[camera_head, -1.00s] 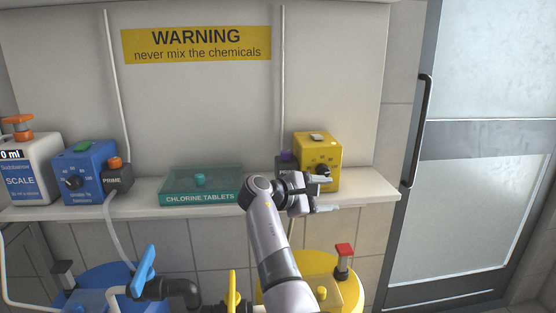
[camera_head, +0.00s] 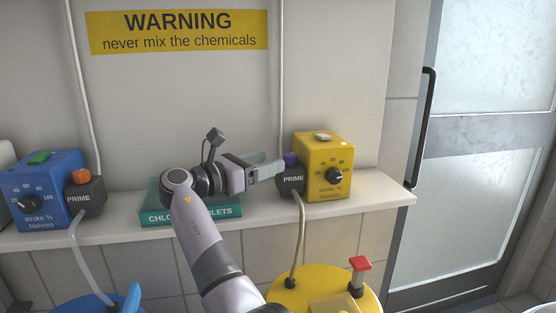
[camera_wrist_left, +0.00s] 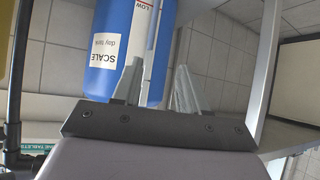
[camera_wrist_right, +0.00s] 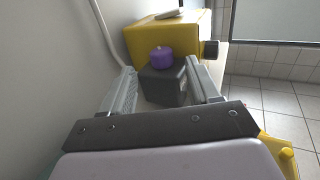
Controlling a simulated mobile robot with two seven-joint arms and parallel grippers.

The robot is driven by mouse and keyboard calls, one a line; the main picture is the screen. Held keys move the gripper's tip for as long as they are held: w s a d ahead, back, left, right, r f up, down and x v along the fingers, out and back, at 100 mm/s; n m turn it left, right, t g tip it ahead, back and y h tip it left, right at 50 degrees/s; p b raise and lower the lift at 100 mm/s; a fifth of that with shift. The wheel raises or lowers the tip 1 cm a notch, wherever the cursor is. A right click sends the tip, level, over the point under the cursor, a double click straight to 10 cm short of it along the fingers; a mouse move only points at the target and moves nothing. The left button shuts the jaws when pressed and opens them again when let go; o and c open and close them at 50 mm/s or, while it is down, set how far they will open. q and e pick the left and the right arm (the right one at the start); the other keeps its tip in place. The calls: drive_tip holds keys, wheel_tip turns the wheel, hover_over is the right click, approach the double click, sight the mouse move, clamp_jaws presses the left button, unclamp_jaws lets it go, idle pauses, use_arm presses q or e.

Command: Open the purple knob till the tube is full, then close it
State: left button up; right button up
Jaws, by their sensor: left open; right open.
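The purple knob (camera_wrist_right: 161,57) sits on top of a dark grey PRIME block (camera_wrist_right: 164,82) beside the yellow pump box (camera_wrist_right: 166,37). In the head view the knob (camera_head: 290,158) is partly behind my right gripper (camera_head: 275,165), which points right toward it. In the right wrist view the open fingers lie either side of the block, with the knob beyond them; contact cannot be told. A clear tube (camera_head: 299,235) runs down from the block to the yellow tank; its fill is unclear. My left gripper (camera_wrist_left: 155,80) is open, facing a blue SCALE cylinder (camera_wrist_left: 135,45).
A chlorine tablets box (camera_head: 155,215) stands on the shelf behind my right arm. A blue pump (camera_head: 45,190) with an orange knob (camera_head: 81,176) is at the left. The yellow tank (camera_head: 315,285) with a red-topped fitting is below. The shelf's right end is clear.

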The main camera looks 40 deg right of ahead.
sight(285, 157)
drive_tip(key=d+b, duration=0.1)
drive_tip(key=d, duration=0.1)
drive_tip(key=d+b, duration=0.1)
drive_tip(key=d, duration=0.1)
drive_tip(key=shift+s+f, duration=0.15)
drive_tip(key=shift+f, duration=0.05)
drive_tip(key=shift+d+r, duration=0.15)
drive_tip(key=shift+d, duration=0.6)
drive_tip(key=c, duration=1)
